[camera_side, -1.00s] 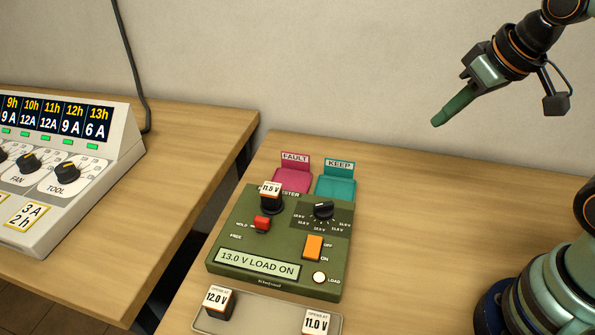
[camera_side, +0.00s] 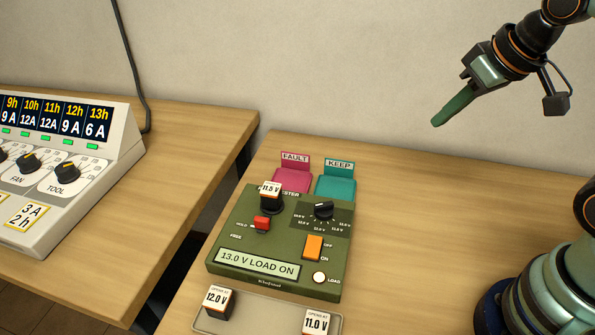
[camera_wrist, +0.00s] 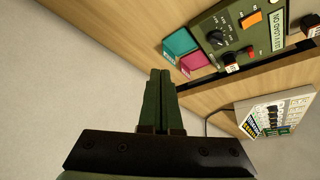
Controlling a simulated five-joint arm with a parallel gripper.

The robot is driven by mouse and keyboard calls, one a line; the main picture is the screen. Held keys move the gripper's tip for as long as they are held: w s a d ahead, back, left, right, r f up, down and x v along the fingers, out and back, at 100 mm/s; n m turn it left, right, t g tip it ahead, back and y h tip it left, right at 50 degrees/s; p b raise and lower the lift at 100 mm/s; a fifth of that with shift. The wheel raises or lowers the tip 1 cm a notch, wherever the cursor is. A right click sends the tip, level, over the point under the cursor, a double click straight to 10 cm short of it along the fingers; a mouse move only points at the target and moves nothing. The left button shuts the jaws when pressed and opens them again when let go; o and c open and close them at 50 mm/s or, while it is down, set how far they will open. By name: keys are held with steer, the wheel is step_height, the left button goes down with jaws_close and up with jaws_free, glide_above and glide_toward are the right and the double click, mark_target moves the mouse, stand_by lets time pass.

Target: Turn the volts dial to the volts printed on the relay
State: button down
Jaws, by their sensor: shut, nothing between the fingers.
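The black volts dial (camera_side: 323,210) sits at the upper right of the green tester (camera_side: 225,247), with printed volt marks below it. It also shows in the wrist view (camera_wrist: 216,39). The tester's display (camera_side: 257,263) reads "13.0 V LOAD ON". A relay (camera_side: 270,196) marked 11.5 V stands at the tester's upper left, by a red lever (camera_side: 262,223). My gripper (camera_side: 436,122) is shut and empty, raised well above the table, right of and apart from the tester. The dial's exact pointer setting is too small to tell.
An orange switch (camera_side: 313,247) and white LOAD button (camera_side: 319,278) are on the tester. Pink FAULT (camera_side: 293,180) and teal KEEP (camera_side: 336,188) trays stand behind it. A front tray (camera_side: 265,316) holds relays marked 12.0 V (camera_side: 218,301) and 11.0 V (camera_side: 317,321). Table right of the tester is clear.

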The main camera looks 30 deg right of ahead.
steer(key=c, duration=0.9)
jaws_free()
steer(key=o, duration=0.5)
steer(key=shift+w+a, duration=0.25)
steer(key=shift+w, duration=0.05)
steer(key=shift+c, duration=0.2)
steer(key=shift+o, duration=0.7)
steer(key=w+a+f+m+g, duration=0.1)
steer(key=w+a+g, duration=0.2)
steer(key=w+a, duration=0.2)
steer(key=shift+w+a+f+y, duration=0.2)
steer(key=shift+w+a+y, duration=0.15)
steer(key=shift+a, duration=0.5)
steer(key=m+g, duration=0.2)
steer(key=g, duration=0.1)
glide_above(324, 203)
step_height(324, 203, down, 7)
step_height(324, 203, down, 11)
steer(key=shift+f, duration=0.1)
